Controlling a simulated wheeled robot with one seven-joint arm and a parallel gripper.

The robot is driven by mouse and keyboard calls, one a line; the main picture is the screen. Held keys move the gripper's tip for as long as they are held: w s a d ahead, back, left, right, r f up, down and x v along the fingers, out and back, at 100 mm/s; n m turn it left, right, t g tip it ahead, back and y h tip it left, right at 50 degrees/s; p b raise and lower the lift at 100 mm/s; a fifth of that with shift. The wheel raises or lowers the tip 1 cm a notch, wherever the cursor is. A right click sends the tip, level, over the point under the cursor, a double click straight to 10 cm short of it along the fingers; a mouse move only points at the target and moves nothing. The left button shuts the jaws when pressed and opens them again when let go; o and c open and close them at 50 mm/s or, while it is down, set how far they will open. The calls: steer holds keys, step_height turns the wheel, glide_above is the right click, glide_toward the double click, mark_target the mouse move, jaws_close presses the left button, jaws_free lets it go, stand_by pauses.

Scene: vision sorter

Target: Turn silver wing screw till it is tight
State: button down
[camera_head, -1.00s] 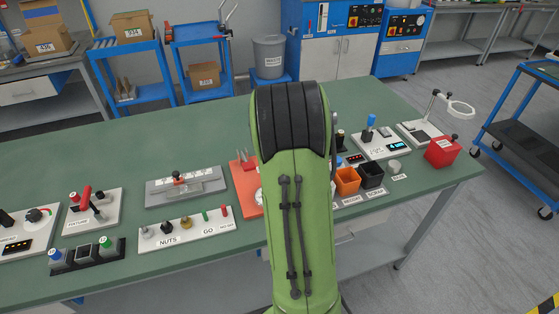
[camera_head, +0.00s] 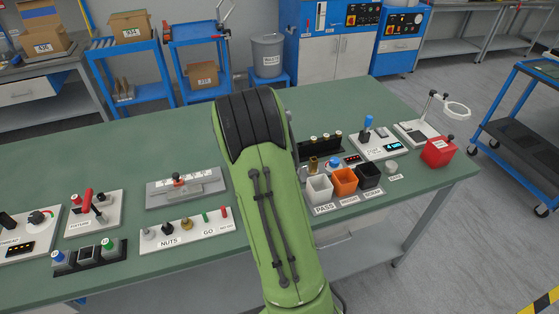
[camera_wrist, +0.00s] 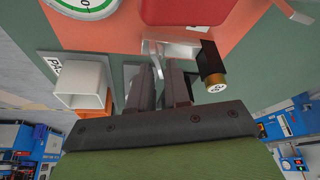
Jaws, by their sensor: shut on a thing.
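My gripper (camera_wrist: 160,73) shows in the wrist view, its dark fingers close together and pointing at a bright silver piece (camera_wrist: 156,48) on an orange-red plate (camera_wrist: 215,15). The silver piece lies at the fingertips and looks like the silver wing screw, though the fingers hide part of its shape. A black cylinder with a gold end (camera_wrist: 213,70) stands just right of the fingers. In the head view my green arm covers the gripper and the orange plate.
A white bin (camera_head: 319,188), an orange bin (camera_head: 345,179) and a black bin (camera_head: 369,174) stand right of my arm. The white bin is close left of the fingers in the wrist view (camera_wrist: 82,84). A round white dial (camera_wrist: 85,5) and a red block (camera_wrist: 185,10) lie beyond the fingertips.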

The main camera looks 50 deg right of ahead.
steer(key=m, duration=0.2)
steer(key=m+g, duration=0.1)
steer(key=m, duration=0.1)
steer(key=shift+g+y+p, duration=0.3)
steer(key=shift+y+p, duration=0.05)
steer(key=shift+y, duration=0.05)
steer(key=m+g, duration=0.1)
steer(key=m, duration=0.3)
steer(key=shift+a+y, duration=0.1)
steer(key=shift+y, duration=0.3)
steer(key=shift+m+p, duration=0.3)
steer(key=c, duration=1.3)
jaws_free()
steer(key=shift+s, duration=0.1)
steer(key=p+v, duration=0.6)
steer(key=v, duration=1)
